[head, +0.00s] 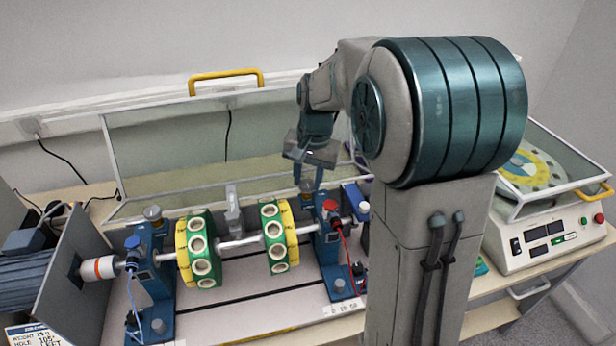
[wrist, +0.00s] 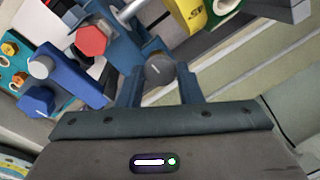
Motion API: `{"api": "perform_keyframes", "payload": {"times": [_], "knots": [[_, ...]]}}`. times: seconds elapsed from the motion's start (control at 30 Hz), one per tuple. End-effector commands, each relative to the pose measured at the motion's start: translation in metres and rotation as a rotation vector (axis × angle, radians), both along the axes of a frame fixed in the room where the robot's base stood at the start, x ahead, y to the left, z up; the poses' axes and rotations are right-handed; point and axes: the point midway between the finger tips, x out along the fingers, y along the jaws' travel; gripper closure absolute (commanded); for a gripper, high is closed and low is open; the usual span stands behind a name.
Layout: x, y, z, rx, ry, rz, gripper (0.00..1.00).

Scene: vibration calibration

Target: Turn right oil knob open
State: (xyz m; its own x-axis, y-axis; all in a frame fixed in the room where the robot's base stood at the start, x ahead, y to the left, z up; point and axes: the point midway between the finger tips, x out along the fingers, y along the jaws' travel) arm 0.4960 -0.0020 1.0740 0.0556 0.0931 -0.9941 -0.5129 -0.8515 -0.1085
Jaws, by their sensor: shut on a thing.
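The right oil knob (wrist: 160,71) is a grey round cap with a light line across its top, on the blue right bearing stand (head: 328,245). In the wrist view it sits between the two blue fingers of my gripper (wrist: 160,88), which are shut on it. In the head view my gripper (head: 309,178) points down over the top of the right stand, and the knob is mostly hidden there by the fingers. The left oil knob (head: 152,213) stands on top of the left blue stand (head: 148,265).
A shaft with two green and yellow discs (head: 199,248) (head: 278,235) runs between the stands. A red cap (wrist: 91,40) and a blue block (head: 355,198) are close to the right stand. An open clear cover with a yellow handle (head: 226,76) rises behind. A white balance machine (head: 545,238) stands at right.

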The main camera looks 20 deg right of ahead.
Motion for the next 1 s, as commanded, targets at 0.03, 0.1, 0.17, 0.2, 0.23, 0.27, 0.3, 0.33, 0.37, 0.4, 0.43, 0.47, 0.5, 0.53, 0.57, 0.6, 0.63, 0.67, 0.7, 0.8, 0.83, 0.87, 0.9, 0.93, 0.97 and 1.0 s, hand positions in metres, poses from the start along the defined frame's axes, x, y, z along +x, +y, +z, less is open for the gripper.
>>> {"api": "perform_keyframes", "payload": {"times": [0.03,0.1,0.17,0.2,0.23,0.27,0.3,0.33,0.37,0.4,0.43,0.47,0.5,0.53,0.57,0.6,0.63,0.67,0.7,0.8,0.83,0.87,0.9,0.93,0.97,1.0], "knots": [[0.0005,0.0002,0.0007,0.000,-0.003,-0.014,0.90],[0.0005,0.0002,0.0007,0.000,-0.003,-0.033,0.90],[0.0004,0.0003,0.0008,0.001,-0.003,-0.045,0.90],[0.0004,0.0003,0.0009,0.000,-0.003,-0.052,0.90],[0.0004,0.0003,0.0009,0.001,-0.003,-0.055,0.90],[0.0005,0.0004,0.0009,0.000,-0.003,-0.058,0.90],[0.0005,0.0004,0.0009,0.000,-0.003,-0.060,0.90],[0.0005,0.0004,0.0009,0.000,-0.003,-0.062,0.90],[0.0005,0.0004,0.0009,0.001,-0.003,-0.063,0.90],[0.0005,0.0004,0.0009,0.001,-0.003,-0.064,0.90],[0.0005,0.0004,0.0009,0.001,-0.003,-0.064,0.90],[0.0005,0.0004,0.0009,0.001,-0.003,-0.064,0.90],[0.0005,0.0004,0.0009,0.001,-0.003,-0.064,0.90],[0.0005,0.0004,0.0009,0.001,-0.003,-0.064,0.90],[0.0005,0.0004,0.0009,0.001,-0.003,-0.064,0.90],[0.0005,0.0004,0.0009,0.001,-0.003,-0.064,0.90],[0.0005,0.0004,0.0009,0.001,-0.003,-0.064,0.90],[0.0005,0.0004,0.0010,0.001,-0.003,-0.064,0.90],[0.0005,0.0004,0.0009,0.001,-0.003,-0.063,0.62],[0.0004,0.0005,0.0008,0.000,-0.002,-0.063,0.46],[0.0004,0.0004,0.0007,0.000,-0.002,-0.063,0.46],[0.0004,0.0004,0.0007,0.000,-0.002,-0.063,0.46],[0.0002,0.0004,0.0006,0.000,-0.002,-0.063,0.46],[0.0002,0.0004,0.0006,0.000,-0.002,-0.063,0.46],[0.0002,0.0004,0.0005,0.000,-0.002,-0.062,0.46],[0.0002,0.0004,0.0005,0.000,-0.002,-0.062,0.46]]}}
